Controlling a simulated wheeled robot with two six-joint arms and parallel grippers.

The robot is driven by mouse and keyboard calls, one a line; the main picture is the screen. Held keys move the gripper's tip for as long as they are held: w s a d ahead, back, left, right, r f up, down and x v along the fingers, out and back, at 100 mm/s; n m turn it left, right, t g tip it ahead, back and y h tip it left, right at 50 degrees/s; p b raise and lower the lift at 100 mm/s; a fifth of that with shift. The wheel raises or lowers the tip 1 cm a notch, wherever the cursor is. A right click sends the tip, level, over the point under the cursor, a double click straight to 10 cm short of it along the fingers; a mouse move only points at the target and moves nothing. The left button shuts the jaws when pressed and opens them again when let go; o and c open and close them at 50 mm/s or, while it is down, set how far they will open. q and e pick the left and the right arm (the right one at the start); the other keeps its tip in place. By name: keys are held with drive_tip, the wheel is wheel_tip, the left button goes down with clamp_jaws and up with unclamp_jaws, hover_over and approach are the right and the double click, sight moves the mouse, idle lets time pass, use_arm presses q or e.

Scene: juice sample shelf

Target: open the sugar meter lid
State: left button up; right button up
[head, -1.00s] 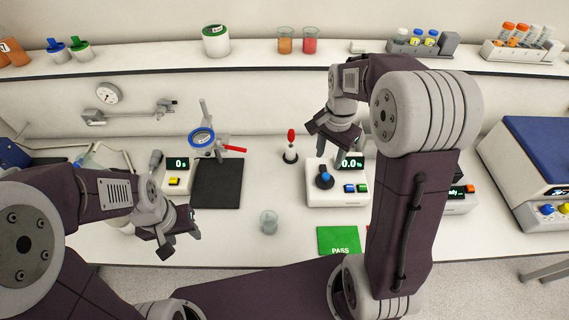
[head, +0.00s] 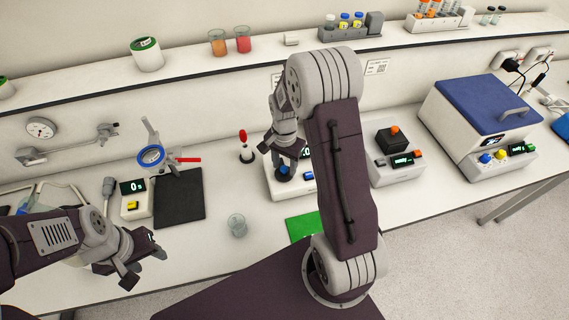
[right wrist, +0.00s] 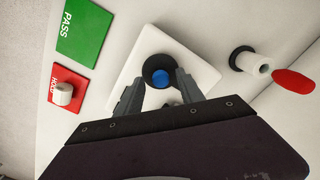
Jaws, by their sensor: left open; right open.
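The sugar meter (head: 275,191) is a white box on the bench, its display partly hidden by my right arm. Its round black lid with a blue knob (head: 284,170) is closed on top. The right wrist view shows the blue knob (right wrist: 161,79) on the black lid. My right gripper (head: 286,158) is just above the lid, pointing down, with its open fingers (right wrist: 160,84) on either side of the knob. I cannot tell whether they touch it. My left gripper (head: 146,264) is open and empty over the bench's front left.
A green PASS pad (right wrist: 83,30) and a red HOLD pad (right wrist: 76,80) with a pale cylinder lie by the meter. A red-topped dropper (head: 243,140) stands behind left. A black-topped device (head: 397,172) stands right.

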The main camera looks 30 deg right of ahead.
drive_tip(key=shift+a, duration=0.1)
drive_tip(key=shift+c, duration=0.4)
clamp_jaws()
drive_tip(key=shift+w+r, duration=0.1)
idle(0.8)
